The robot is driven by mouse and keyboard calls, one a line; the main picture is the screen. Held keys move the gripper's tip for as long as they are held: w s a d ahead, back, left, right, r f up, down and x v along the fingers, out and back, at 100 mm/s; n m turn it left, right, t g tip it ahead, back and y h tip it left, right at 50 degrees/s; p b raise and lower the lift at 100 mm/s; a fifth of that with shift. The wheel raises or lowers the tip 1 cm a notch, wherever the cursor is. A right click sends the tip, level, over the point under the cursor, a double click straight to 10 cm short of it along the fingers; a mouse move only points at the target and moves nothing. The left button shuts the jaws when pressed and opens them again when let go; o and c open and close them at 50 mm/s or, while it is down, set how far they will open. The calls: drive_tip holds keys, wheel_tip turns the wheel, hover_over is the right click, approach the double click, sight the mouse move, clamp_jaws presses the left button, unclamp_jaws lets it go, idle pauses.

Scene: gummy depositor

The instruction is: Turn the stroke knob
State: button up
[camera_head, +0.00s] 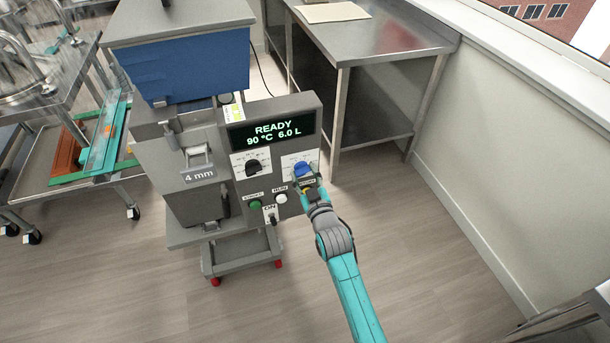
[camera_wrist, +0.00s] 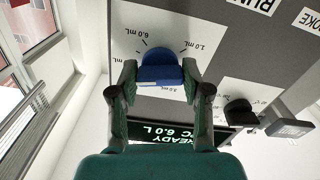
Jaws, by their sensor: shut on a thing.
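The stroke knob is the blue knob (camera_head: 302,170) at the right of the grey machine's control panel. It is also in the middle of the wrist view (camera_wrist: 160,66), on a white dial plate (camera_wrist: 138,38) marked 6.0 mL and 1.0 mL. My gripper (camera_head: 306,183) reaches it from the front. In the wrist view my gripper (camera_wrist: 159,72) has one finger on each side of the knob and is shut on it. I cannot tell exactly which mark the knob points at.
The display (camera_head: 270,130) reads READY, 90 °C, 6.0 L. A black knob (camera_head: 258,167) is left of the blue one. A green button (camera_head: 255,205), white button (camera_head: 281,198) and switch (camera_head: 271,217) sit below. A steel table (camera_head: 390,45) stands behind right.

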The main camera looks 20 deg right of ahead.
drive_tip(key=m, duration=1.1)
drive_tip(key=shift+a+f+m, duration=0.1)
drive_tip(key=shift+m, duration=0.3)
idle(0.3)
drive_tip(key=o, duration=1.2)
drive_tip(key=shift+c, duration=0.2)
drive_tip(key=s, duration=1.2)
